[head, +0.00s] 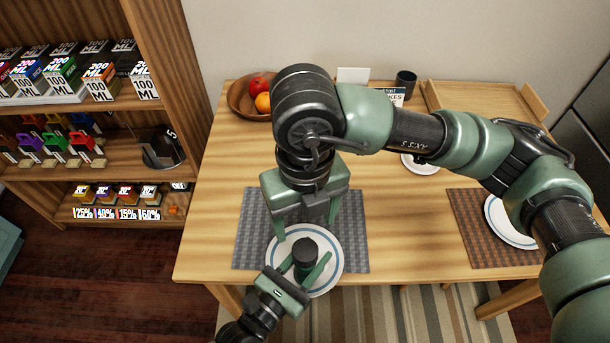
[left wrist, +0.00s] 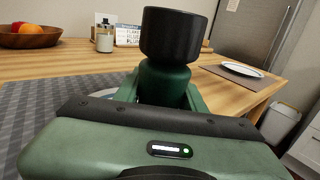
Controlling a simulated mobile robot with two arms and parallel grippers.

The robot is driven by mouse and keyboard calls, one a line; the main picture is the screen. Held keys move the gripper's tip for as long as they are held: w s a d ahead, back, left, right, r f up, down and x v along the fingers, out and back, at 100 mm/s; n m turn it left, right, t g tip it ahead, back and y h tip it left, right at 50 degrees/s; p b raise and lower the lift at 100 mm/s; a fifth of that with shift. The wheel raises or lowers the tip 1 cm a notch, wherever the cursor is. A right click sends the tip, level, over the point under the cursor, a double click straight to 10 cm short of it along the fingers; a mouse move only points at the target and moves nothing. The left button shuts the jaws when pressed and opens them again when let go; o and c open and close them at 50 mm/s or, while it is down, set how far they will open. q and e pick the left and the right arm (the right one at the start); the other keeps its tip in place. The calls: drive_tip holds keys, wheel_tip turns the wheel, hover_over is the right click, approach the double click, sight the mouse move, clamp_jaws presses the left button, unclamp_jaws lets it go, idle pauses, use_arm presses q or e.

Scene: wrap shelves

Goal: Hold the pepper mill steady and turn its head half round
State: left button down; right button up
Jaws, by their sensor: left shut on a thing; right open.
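The pepper mill has a black head and a dark green body. In the head view its black head (head: 305,251) shows over the white plate, and in the left wrist view the mill (left wrist: 175,40) stands upright. My left gripper (head: 303,268) is shut on the mill's body, with a finger on each side below the head. My right gripper (head: 306,222) is open and points down, just behind the mill in the picture. I cannot tell its height over the mill. The mill's base is hidden by my left gripper.
The white plate (head: 332,283) lies on a grey placemat (head: 250,235). Behind are a fruit bowl (head: 238,98), a dark jar (head: 405,84) and a small sign (head: 390,94). A brown placemat (head: 470,215) with a plate lies right. A stocked shelf (head: 150,60) stands left.

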use_arm(q)
drive_tip(key=c, duration=0.8)
unclamp_jaws()
drive_tip(key=shift+o, duration=0.2)
drive_tip(key=shift+a, duration=0.1)
drive_tip(key=v, duration=1.2)
